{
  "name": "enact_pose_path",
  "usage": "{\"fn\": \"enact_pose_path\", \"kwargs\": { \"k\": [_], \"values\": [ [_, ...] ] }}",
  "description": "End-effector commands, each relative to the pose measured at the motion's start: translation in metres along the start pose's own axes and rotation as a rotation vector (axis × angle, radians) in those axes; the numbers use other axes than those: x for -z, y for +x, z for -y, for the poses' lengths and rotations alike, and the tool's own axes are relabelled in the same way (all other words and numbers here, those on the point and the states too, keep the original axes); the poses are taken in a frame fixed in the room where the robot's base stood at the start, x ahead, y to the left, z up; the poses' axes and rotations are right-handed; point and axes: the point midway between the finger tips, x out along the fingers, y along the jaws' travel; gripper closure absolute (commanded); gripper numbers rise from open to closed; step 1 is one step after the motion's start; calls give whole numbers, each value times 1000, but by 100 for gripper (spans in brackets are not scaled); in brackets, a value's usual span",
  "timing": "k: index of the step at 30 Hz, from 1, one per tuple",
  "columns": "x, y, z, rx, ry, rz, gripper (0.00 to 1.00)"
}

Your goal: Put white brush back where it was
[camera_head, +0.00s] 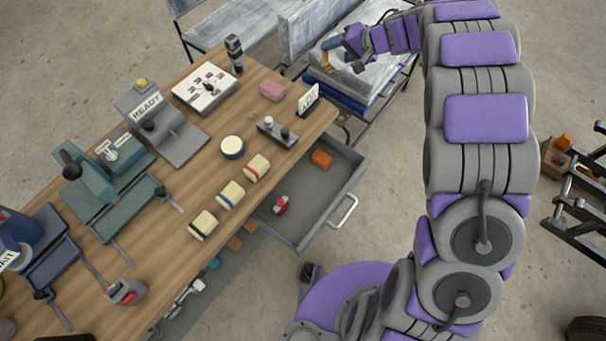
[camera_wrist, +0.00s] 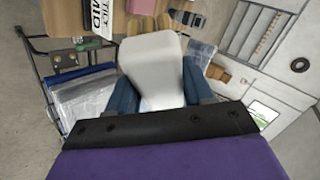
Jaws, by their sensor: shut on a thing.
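My gripper (camera_head: 335,47) is out at the end of my arm, beyond the bench's far right corner and above the cart. Its blue fingers also show in the wrist view (camera_wrist: 161,98), one on each side of the white brush (camera_wrist: 152,58). They are shut on the brush. The brush's broad white body points away from the wrist, with tan parts at its far end. In the head view the brush is small and partly hidden by my gripper, so its exact tilt is hard to tell.
A cart (camera_head: 372,108) holds blue and clear wrapped stacks below my gripper. The wooden bench (camera_head: 200,155) carries levers, switches and several cream rollers. An open drawer (camera_head: 325,200) holds an orange block (camera_head: 321,159) and a red-and-white item (camera_head: 281,205).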

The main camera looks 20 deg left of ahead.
Motion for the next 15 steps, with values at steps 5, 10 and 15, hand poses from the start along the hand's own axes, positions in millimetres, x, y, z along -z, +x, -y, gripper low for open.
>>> {"fn": "enact_pose_path", "kwargs": {
  "k": [5,10,15],
  "values": [
    [-25,23,-4,-40,-176,139,73],
    [-60,48,-15,-76,-414,295,73],
    [-92,64,-28,-97,-633,408,73]
  ]
}}
